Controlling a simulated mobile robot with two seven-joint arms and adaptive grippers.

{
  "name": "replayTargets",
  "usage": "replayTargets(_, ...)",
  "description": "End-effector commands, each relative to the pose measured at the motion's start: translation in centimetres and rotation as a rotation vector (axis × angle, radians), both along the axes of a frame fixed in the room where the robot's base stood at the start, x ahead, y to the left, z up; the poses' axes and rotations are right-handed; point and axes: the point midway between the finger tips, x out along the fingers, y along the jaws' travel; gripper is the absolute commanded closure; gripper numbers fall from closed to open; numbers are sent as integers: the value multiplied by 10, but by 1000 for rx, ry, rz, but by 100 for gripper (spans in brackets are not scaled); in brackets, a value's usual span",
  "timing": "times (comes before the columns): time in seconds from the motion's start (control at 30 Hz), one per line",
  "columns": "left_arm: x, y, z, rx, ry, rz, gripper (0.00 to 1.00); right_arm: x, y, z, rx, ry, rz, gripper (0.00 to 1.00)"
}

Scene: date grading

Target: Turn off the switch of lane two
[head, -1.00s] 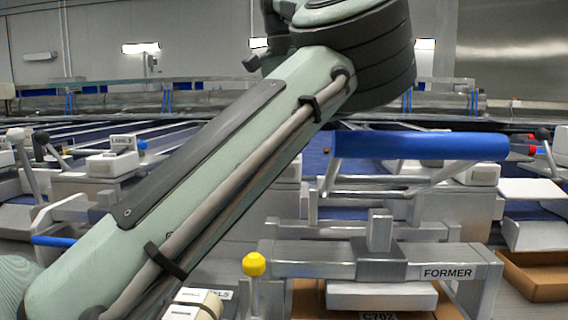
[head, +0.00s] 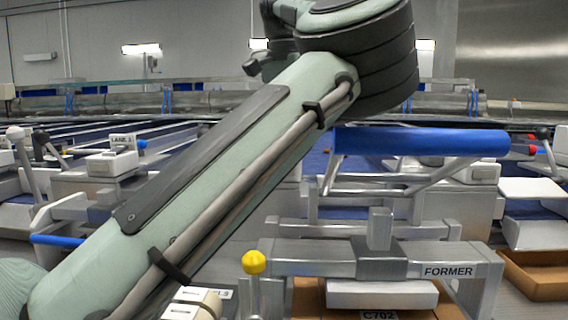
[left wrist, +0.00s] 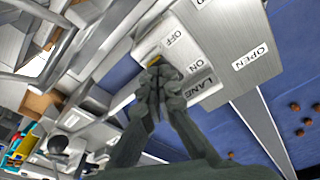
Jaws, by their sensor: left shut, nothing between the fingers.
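In the left wrist view, my left gripper (left wrist: 154,78) is shut and empty, its fingertips close to a pale switch panel (left wrist: 199,45) with OFF and ON labels. A small yellow piece (left wrist: 153,56) shows just past the fingertips, near the OFF label (left wrist: 174,37); most of the switch is hidden behind the fingers. I cannot tell if they touch it. A grey LANE label (left wrist: 200,84) is on the panel, its number not readable. In the head view my left arm crosses from lower left to top centre and its gripper is not visible. My right gripper is not in view.
In the head view a blue bar (head: 420,143), a yellow knob (head: 254,262) and the FORMER frame (head: 448,271) stand right of my arm.

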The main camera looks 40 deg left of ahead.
Motion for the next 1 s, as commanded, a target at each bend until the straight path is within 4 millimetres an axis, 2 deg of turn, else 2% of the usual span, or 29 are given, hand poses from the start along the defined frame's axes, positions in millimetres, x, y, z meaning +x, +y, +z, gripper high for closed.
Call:
replayTargets(0.77,0,0,-12,1,0,0,100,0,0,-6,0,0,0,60)
replayTargets(1.0,0,0,3,1,0,0,100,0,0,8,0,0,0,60)
